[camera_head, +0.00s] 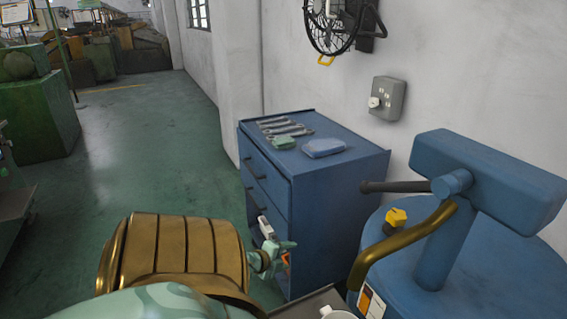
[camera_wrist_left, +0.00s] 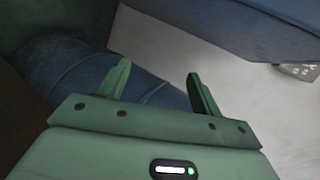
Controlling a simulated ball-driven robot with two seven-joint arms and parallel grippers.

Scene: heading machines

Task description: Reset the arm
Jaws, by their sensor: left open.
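My left gripper (camera_head: 283,258) shows in the head view just beyond the end of my gold-sleeved arm, in front of the blue drawer cabinet's drawer fronts. It is partly hidden by its own arm and looks small here. In the left wrist view its two green fingers (camera_wrist_left: 162,88) stand apart with nothing between them. A blue rounded surface lies behind the fingers there; I cannot tell whether they touch it. My right gripper is in neither view.
The blue drawer cabinet (camera_head: 345,185) carries wrenches (camera_head: 285,128) and a blue case (camera_head: 323,148). A blue machine (camera_head: 470,275) with a dark handle stands close at right. A fan (camera_head: 335,25) and a switch box (camera_head: 387,98) hang on the wall. Green floor (camera_head: 150,150) is clear at left.

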